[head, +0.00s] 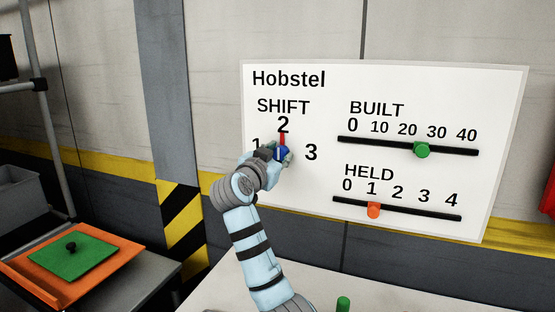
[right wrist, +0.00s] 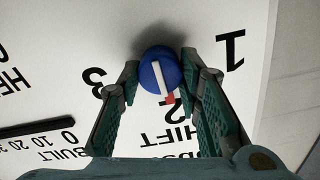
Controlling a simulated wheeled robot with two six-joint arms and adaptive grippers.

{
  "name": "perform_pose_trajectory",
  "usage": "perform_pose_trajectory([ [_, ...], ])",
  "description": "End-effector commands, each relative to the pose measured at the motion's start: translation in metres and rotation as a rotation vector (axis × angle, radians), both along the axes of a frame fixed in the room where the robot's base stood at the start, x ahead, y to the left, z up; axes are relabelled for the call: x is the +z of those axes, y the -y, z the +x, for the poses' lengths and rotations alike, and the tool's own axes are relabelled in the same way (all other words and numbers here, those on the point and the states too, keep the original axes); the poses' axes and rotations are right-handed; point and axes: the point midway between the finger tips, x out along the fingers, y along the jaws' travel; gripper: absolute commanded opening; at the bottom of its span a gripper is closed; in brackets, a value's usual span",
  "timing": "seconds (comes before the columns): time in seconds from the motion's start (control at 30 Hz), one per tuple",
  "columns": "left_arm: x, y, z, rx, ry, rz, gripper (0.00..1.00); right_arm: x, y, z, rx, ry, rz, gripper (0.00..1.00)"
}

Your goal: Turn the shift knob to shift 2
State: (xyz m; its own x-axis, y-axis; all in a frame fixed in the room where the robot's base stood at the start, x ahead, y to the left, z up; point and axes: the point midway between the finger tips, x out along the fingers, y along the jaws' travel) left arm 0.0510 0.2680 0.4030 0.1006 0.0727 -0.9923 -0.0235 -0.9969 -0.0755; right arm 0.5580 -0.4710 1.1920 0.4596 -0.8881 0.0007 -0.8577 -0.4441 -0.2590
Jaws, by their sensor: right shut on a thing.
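The shift knob (head: 282,153) is blue with a red pointer, on the white board under the word SHIFT. Its red pointer (head: 282,139) stands nearly straight up, just below the 2. My right gripper (head: 276,155) is shut on the knob and partly covers it and the 1. In the right wrist view, the round blue knob (right wrist: 158,70) with a white bar sits between the two fingers of my right gripper (right wrist: 160,76). There the red tip lies beside the 2. My left gripper is not in view.
The board (head: 420,95) also carries a green BUILT slider (head: 421,150) near 20 to 30 and an orange HELD slider (head: 374,210) near 1. An orange tray (head: 110,262) with a green lid (head: 72,256) lies at the lower left.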

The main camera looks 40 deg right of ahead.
Motion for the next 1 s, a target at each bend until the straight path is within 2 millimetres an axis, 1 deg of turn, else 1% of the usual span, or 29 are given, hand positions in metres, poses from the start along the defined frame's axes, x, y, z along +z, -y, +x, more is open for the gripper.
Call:
perform_pose_trajectory([
  [0.3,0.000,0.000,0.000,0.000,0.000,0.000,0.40,0.002,0.000,0.000,0.001,0.004,-0.003,0.04],
  [0.33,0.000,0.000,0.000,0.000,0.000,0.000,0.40,0.002,0.000,0.000,0.001,0.004,-0.003,0.35],
  [0.43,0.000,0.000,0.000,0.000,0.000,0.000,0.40,0.002,0.000,0.000,0.000,0.003,-0.002,0.51],
  [0.77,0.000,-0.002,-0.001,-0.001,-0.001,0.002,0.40,0.001,-0.002,0.000,0.001,0.000,0.000,0.52],
  [0.87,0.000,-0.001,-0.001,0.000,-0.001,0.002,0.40,0.000,-0.013,-0.004,0.005,0.001,-0.001,0.52],
  [0.97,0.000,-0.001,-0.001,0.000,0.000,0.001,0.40,0.000,-0.033,-0.015,0.005,0.003,0.002,0.52],
  [1.0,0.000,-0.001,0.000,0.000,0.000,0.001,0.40,0.000,-0.044,-0.020,0.007,0.003,0.001,0.52],
])
